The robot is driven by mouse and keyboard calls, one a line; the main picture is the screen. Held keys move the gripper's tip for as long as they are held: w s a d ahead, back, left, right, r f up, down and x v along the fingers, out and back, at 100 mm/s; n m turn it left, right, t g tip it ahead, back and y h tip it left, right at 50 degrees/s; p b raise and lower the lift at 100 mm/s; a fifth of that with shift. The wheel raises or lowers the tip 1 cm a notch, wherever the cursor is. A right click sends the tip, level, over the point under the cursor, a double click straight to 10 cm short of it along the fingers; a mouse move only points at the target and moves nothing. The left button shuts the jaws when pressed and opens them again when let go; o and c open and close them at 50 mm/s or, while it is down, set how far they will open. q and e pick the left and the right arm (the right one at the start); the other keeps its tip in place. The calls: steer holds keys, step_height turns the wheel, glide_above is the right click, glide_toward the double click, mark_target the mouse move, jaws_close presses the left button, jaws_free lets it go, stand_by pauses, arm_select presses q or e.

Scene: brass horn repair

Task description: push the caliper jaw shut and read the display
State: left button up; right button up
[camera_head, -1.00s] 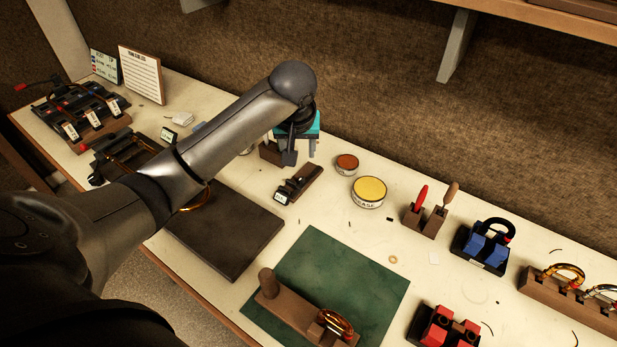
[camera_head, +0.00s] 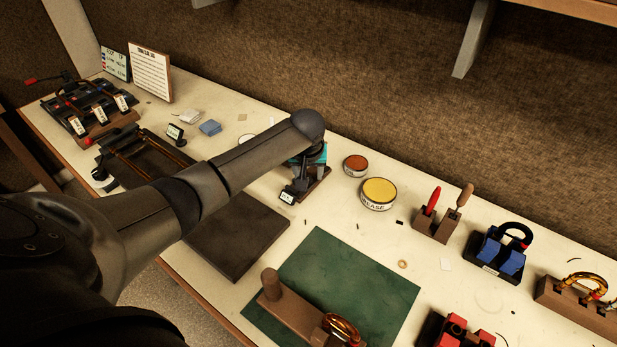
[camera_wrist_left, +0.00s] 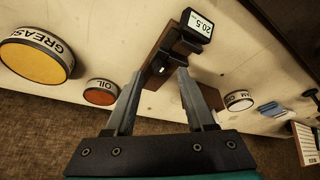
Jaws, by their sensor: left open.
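The caliper (camera_wrist_left: 180,45) lies on a small wooden block (camera_wrist_left: 165,52) on the bench, and its display (camera_wrist_left: 198,24) reads about 20.5 in the left wrist view. In the head view the display (camera_head: 287,197) shows small and unreadable at the block's near end. My left gripper (camera_wrist_left: 158,85) is open, with its two fingers reaching toward the dark caliper parts. The fingertips appear close to the caliper; whether they touch it I cannot tell. In the head view my left gripper (camera_head: 303,180) is over the block and partly hides it. My right gripper is not in view.
An oil tin (camera_head: 355,165) and a grease tin (camera_head: 378,193) stand to the right of the caliper. A dark slab (camera_head: 235,235) and a green mat (camera_head: 335,285) lie nearer the front. A tool holder (camera_head: 437,222) stands further right.

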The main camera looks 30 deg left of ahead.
arm_select(q)
steer(key=shift+x, duration=0.8)
jaws_close()
stand_by(1.0)
